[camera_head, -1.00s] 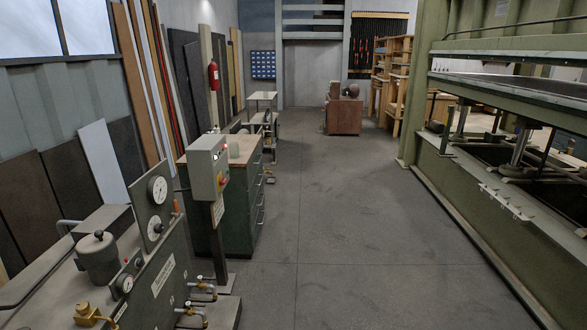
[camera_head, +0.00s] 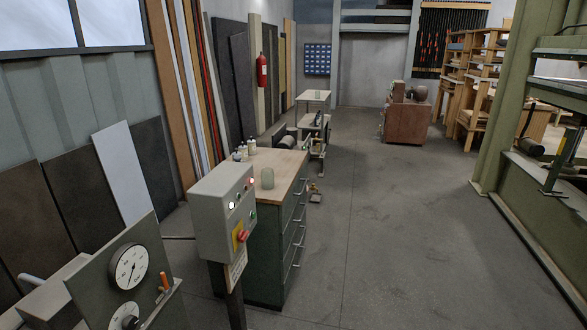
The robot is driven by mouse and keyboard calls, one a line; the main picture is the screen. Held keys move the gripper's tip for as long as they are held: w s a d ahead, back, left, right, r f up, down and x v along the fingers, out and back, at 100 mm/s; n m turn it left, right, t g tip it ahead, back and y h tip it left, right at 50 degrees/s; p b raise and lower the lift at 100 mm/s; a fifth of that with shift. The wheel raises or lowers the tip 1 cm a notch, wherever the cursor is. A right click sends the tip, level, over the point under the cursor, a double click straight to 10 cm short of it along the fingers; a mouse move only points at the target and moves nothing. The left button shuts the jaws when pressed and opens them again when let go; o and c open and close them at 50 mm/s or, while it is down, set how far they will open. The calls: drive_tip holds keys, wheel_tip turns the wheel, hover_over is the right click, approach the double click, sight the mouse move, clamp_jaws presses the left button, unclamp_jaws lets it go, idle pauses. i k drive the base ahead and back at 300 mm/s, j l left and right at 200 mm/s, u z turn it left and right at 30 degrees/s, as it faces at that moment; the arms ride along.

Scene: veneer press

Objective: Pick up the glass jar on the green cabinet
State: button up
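The green cabinet (camera_head: 268,245) stands left of the middle, with a pale wooden top and drawers with bar handles on its right side. Several small bottles (camera_head: 244,151) stand on the top's left edge, behind the jar. My gripper is not in view.
The control box (camera_head: 224,212) on its post stands in front of the cabinet. A gauge panel (camera_head: 129,267) is at the lower left. Boards lean on the left wall. The floor (camera_head: 385,235) right of the cabinet is clear, with the green press (camera_head: 530,195) beyond.

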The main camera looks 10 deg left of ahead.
sight(267, 174)
drive_tip(key=i+l+u, duration=0.15)
drive_tip(key=i+u, duration=0.15)
drive_tip(key=i, duration=0.25)
drive_tip(key=i+l+u, duration=0.3)
drive_tip(key=i, duration=0.25)
drive_tip(key=i+l+u, duration=0.35)
drive_tip(key=i+l, duration=0.05)
drive_tip(key=i, duration=0.1)
